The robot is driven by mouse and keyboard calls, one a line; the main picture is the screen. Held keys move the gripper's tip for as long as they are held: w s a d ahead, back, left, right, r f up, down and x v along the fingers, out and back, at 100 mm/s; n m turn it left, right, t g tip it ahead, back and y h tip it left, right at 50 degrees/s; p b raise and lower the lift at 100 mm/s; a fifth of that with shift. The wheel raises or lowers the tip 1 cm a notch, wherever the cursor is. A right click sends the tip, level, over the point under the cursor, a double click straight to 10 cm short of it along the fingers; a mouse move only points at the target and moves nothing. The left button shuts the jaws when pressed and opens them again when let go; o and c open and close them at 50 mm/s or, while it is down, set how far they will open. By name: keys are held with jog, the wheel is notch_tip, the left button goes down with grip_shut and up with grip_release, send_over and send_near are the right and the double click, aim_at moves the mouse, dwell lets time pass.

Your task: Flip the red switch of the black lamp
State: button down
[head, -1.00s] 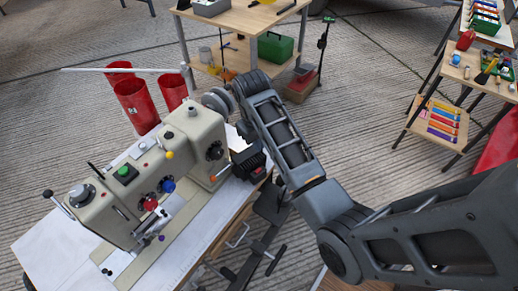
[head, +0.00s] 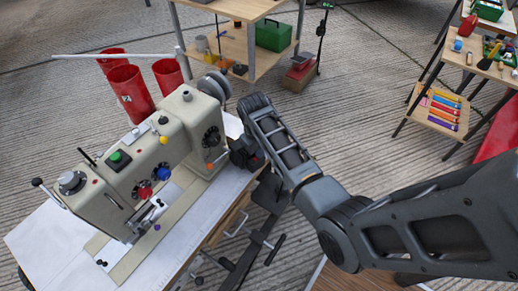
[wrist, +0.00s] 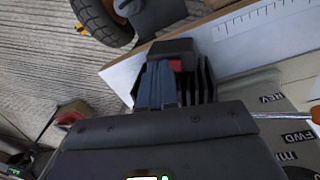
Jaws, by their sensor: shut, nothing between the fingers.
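The black lamp shows in the wrist view as a dark finned body (wrist: 206,84) with a boxy black top (wrist: 170,47). Its red switch (wrist: 175,65) is a small red patch under that top, partly covered by my fingers. My gripper (wrist: 164,68) is shut and empty, its narrow blue-grey fingers reaching over the lamp to beside the switch. I cannot tell whether they touch it. In the head view the dark lamp (head: 240,156) is small, at the right end of the sewing machine, and my arm hides part of it and the fingertips.
A beige sewing machine (head: 165,150) with coloured knobs stands on a white-topped table (head: 50,250), close to my gripper. Red bins (head: 132,92) stand behind it. A wooden shelf table (head: 232,8) is at the back; another (head: 440,117) is at right.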

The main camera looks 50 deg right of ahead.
jog(key=shift+f, duration=0.15)
dwell(0.4)
jog(key=shift+w+a+r+p, duration=0.15)
jog(key=shift+a+r+p, duration=0.05)
jog(key=shift+a+p, duration=0.5)
jog(key=shift+r, duration=0.1)
